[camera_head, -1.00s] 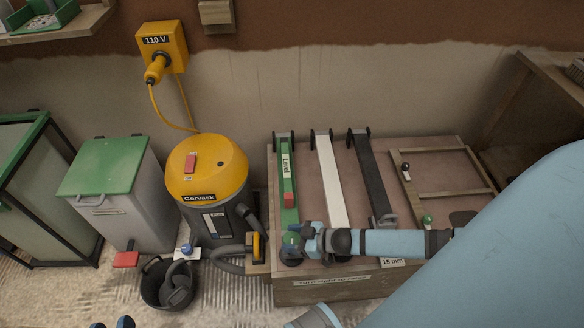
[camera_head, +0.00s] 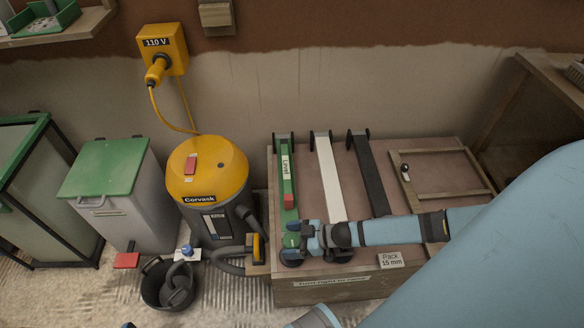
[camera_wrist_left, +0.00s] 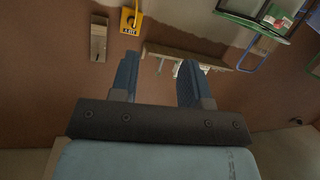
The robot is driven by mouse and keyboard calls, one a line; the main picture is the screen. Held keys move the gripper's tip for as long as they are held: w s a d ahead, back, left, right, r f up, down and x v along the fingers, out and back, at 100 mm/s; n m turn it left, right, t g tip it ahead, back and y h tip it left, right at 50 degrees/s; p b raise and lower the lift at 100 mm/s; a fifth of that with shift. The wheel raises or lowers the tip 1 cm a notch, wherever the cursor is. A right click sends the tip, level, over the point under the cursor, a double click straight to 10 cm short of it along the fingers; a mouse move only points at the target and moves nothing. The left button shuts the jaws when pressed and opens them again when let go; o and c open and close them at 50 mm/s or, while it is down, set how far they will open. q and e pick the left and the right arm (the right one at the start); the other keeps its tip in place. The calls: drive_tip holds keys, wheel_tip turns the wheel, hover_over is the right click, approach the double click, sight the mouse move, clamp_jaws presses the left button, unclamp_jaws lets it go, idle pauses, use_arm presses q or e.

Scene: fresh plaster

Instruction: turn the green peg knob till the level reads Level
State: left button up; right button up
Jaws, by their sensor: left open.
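The green peg knob (camera_head: 291,240) is at the near end of the green bar (camera_head: 288,216), the leftmost of three bars on the workbench. The bar has a label reading "Level" (camera_head: 285,168) and a red block (camera_head: 288,200) below it. My right gripper (camera_head: 300,238) is at the knob's right side and partly covers it. Its jaws are too small to tell whether they grip the knob. My left gripper (camera_wrist_left: 153,85) is open and empty in the left wrist view, with the wall beyond its fingers.
A white bar (camera_head: 330,178) and a black bar (camera_head: 367,175) lie right of the green one. A yellow-topped vacuum (camera_head: 208,168) stands close left of the bench. A wooden frame (camera_head: 445,190) lies at the right. My right arm crosses the bench's near side.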

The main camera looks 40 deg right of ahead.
drive_tip(key=shift+s+d+r, duration=0.1)
drive_tip(key=shift+s+d, duration=0.1)
drive_tip(key=p+v, duration=0.1)
drive_tip(key=v, duration=0.3)
drive_tip(key=shift+s+d+r+p, duration=0.2)
drive_tip(key=shift+s+d+p, duration=0.05)
drive_tip(key=shift+d+p, duration=0.05)
use_arm(q)
drive_tip(key=f, duration=0.1)
drive_tip(key=s+a+g+p, duration=0.1)
drive_tip(key=f+y, duration=0.1)
drive_tip(key=shift+s+a+f+g+p, duration=0.25)
drive_tip(key=shift+a+f+g+p, duration=0.1)
drive_tip(key=shift+a+g, duration=0.05)
use_arm(e)
drive_tip(key=v, duration=0.8)
drive_tip(key=shift+s+d, duration=0.15)
use_arm(q)
drive_tip(key=shift+r, duration=0.1)
use_arm(e)
drive_tip(key=shift+r, duration=0.1)
